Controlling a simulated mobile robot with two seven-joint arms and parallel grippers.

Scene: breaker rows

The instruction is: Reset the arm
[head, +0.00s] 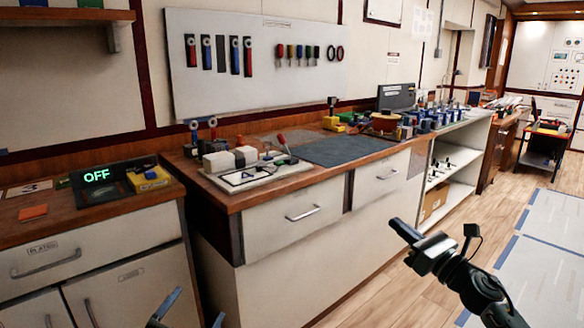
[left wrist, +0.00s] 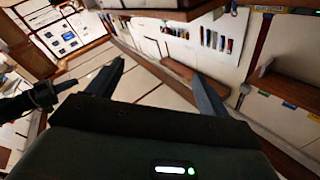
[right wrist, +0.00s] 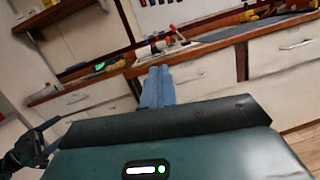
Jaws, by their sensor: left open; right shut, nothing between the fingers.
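My left gripper (head: 194,304) shows only its two blue fingertips at the bottom edge of the head view, in front of the cabinets. In the left wrist view its fingers (left wrist: 158,78) stand wide apart with nothing between them. My right gripper (head: 400,229) is in front of the counter at right centre of the head view, over the floor. In the right wrist view its blue fingers (right wrist: 158,86) are pressed together and empty. On the counter a white base (head: 255,175) carries pale blocks and a red-handled lever (head: 283,142). Neither gripper touches anything.
The wooden counter (head: 225,198) with drawers runs along the wall. A dark mat (head: 345,150) lies on it. A display reading OFF (head: 97,175) stands on the lower left cabinet. Tools hang on a white board (head: 265,90).

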